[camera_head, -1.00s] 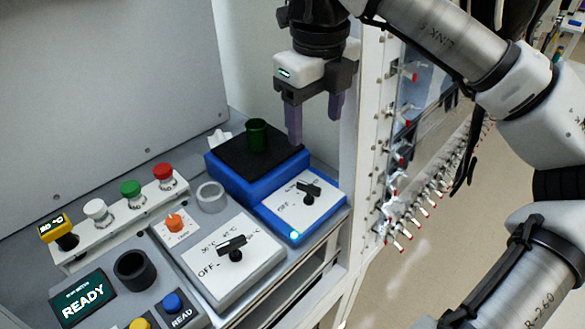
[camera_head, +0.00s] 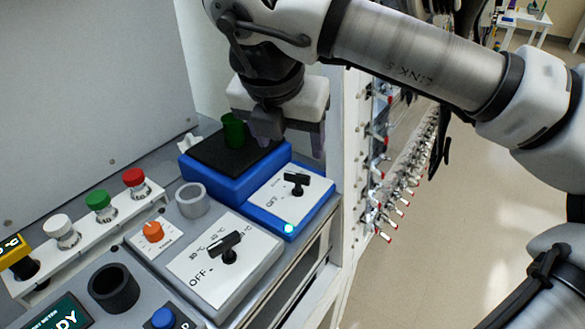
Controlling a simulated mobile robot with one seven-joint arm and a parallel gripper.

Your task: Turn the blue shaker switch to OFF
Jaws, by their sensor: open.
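The blue shaker (camera_head: 215,183) stands at the back right of the bench, with a black top pad and a white front panel (camera_head: 267,205). Its black switch (camera_head: 296,183) sits on that panel, its handle pointing away from the printed OFF at the panel's left. A cyan light (camera_head: 288,228) glows at the shaker's front corner. My gripper (camera_head: 293,140) is open and empty, just above and behind the switch, not visibly touching it. Its purple fingers point down; the left one is partly hidden against the dark pad.
A green cup (camera_head: 234,131) stands on the shaker's pad beside my gripper. A grey box with another black switch (camera_head: 228,248) is in front. An orange knob (camera_head: 153,231), a grey ring (camera_head: 192,200) and coloured buttons are left. A white frame with red-tipped valves (camera_head: 378,165) stands right.

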